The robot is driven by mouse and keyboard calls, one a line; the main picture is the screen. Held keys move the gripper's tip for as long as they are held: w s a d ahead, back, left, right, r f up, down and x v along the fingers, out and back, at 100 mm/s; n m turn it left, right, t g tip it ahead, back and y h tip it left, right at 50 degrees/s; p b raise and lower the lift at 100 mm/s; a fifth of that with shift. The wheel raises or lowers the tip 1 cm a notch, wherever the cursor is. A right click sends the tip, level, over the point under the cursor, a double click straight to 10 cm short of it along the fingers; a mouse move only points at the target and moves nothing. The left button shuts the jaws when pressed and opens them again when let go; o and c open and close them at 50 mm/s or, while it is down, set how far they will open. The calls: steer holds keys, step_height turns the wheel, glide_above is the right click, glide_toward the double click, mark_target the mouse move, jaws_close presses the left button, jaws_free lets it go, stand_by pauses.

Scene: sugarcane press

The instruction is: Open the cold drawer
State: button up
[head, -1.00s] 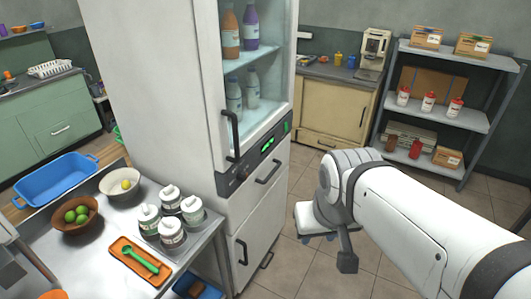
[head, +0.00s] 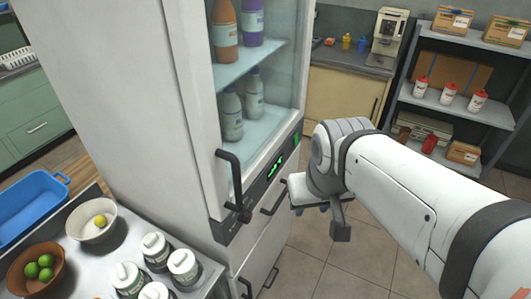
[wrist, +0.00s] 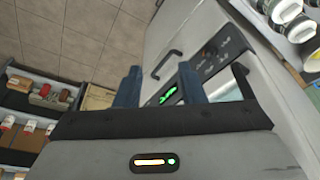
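The tall white fridge (head: 130,100) has a glass-fronted upper door and a dark control panel (head: 262,185) with a green display. Below the panel is a shut white drawer front with a dark bar handle (head: 274,197). In the wrist view this handle (wrist: 167,65) shows beyond and between the fingertips, with the panel (wrist: 215,58) to its right. My gripper (wrist: 160,78) is open and empty, its two blue-grey fingers apart. In the head view my gripper (head: 318,207) is just right of the drawer handle, partly hidden by my wrist. I see no contact with the handle.
The upper door's handle (head: 232,185) juts out above the drawer. A metal table (head: 205,270) with bowls and several white jars stands front left. A grey shelf unit (head: 455,108) is at the back right. Tiled floor (head: 375,262) is free between.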

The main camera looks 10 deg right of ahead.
steer(key=shift+w, duration=0.4)
steer(key=shift+s+d+r, duration=0.1)
steer(key=m+t+y+b, duration=0.1)
steer(key=m+y+b, duration=0.7)
steer(key=b, duration=1.8)
glide_toward(282, 194)
steer(key=s+a+n+y, duration=0.3)
steer(key=s+a, duration=0.4)
steer(key=s, duration=0.1)
steer(key=w+d+f+m+t+y+b, duration=0.1)
steer(key=w+d+f+m+t+b, duration=0.1)
steer(key=w+d+f+t+b, duration=0.4)
steer(key=shift+g, duration=0.4)
steer(key=x, duration=0.7)
steer(key=shift+w+f+b, duration=0.2)
steer(key=shift+w+b, duration=0.1)
steer(key=shift+w, duration=0.3)
steer(key=shift+c, duration=0.3)
